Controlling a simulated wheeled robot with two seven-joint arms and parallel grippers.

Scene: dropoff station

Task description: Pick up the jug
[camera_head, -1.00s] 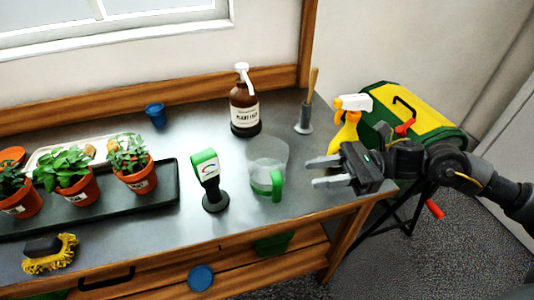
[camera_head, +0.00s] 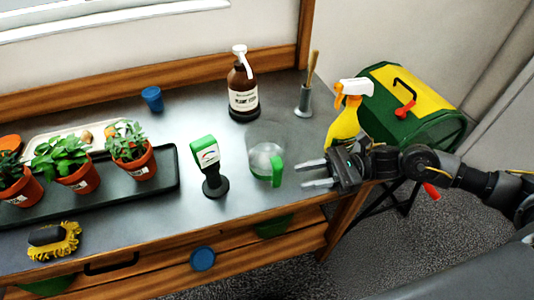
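The jug (camera_head: 263,143) is clear with a green handle (camera_head: 277,171) on its front right side. It stands upright near the front edge of the grey-topped table (camera_head: 120,220). My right gripper (camera_head: 302,174) comes in from the right. Its two fingers are apart and point left toward the handle, with nothing between them. The fingertips are just right of the handle and appear apart from it. My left gripper is not in view.
A black-and-green meter (camera_head: 208,165) stands left of the jug. Behind are a brown pump bottle (camera_head: 243,88) and a brush in a holder (camera_head: 304,98). A yellow spray bottle (camera_head: 344,125) stands close behind my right gripper. Potted plants (camera_head: 78,173) fill a tray at left.

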